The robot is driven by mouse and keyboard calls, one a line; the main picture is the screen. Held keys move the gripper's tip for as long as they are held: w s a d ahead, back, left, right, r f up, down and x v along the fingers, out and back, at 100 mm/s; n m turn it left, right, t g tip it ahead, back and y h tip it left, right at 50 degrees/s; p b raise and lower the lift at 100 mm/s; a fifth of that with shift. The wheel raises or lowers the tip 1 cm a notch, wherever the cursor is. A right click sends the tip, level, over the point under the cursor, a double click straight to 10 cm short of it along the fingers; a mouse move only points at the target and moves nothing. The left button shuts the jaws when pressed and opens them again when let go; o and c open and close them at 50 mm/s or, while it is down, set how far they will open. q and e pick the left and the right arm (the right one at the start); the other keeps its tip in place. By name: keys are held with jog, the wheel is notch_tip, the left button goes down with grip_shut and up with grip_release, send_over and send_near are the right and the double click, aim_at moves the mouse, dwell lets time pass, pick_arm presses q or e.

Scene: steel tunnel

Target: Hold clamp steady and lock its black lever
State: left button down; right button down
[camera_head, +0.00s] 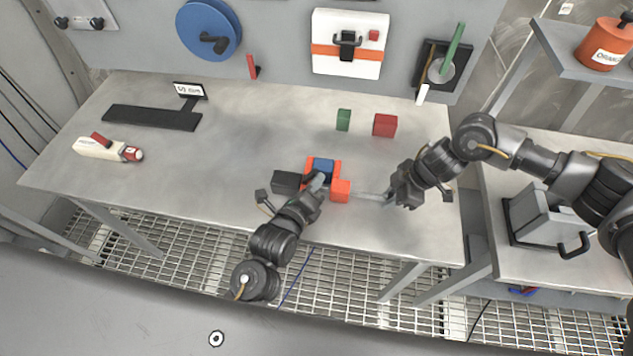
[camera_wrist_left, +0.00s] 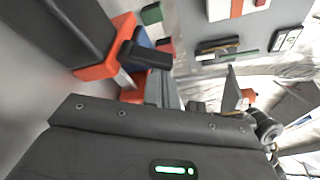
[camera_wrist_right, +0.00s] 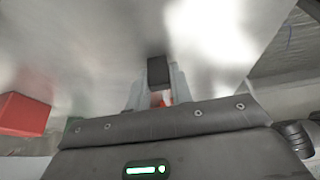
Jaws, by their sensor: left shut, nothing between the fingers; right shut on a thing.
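The orange clamp (camera_head: 308,164) stands near the table's front edge, around a blue block (camera_head: 324,165). A dark block (camera_head: 286,182) adjoins it on the left. In the left wrist view the black lever (camera_wrist_left: 150,55) juts from the clamp's orange body (camera_wrist_left: 100,65). My left gripper (camera_head: 321,180) is shut and empty, its tips at the clamp, close to the lever; contact is unclear. My right gripper (camera_head: 360,194) comes from the right and is shut at the clamp's right orange end (camera_head: 341,190). In the right wrist view a black part (camera_wrist_right: 159,71) sits between its fingertips.
A green block (camera_head: 343,120) and a red block (camera_head: 385,125) stand behind the clamp. A black stand (camera_head: 152,117) and a white-and-red tool (camera_head: 97,148) lie at the left. The table's middle left is clear. A panel with a blue wheel (camera_head: 208,28) rises behind.

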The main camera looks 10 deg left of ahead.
aim_at(303, 178)
pick_arm(q)
jog(key=shift+a+r+n, duration=0.1)
jog(key=shift+a+n, duration=0.05)
jog(key=shift+n, duration=0.15)
jog(key=n, duration=0.1)
jog(key=a+n+t+h, duration=0.1)
jog(key=n, duration=0.1)
jog(key=shift+r, duration=0.4)
jog(key=n, duration=0.1)
jog(key=a+n+t, duration=0.1)
jog(key=n, duration=0.2)
jog(key=shift+a+r+h, duration=0.25)
jog(key=shift+a+h, duration=0.05)
jog(key=shift+a, duration=0.1)
jog(key=v, duration=0.3)
jog(key=f+v, duration=0.1)
jog(key=v, duration=0.5)
jog(key=shift+s+d+f, duration=0.15)
jog(key=shift+s+f, duration=0.1)
jog(key=shift+s, duration=0.2)
pick_arm(e)
jog(key=c, duration=1.2)
grip_release()
jog(key=shift+o, duration=0.2)
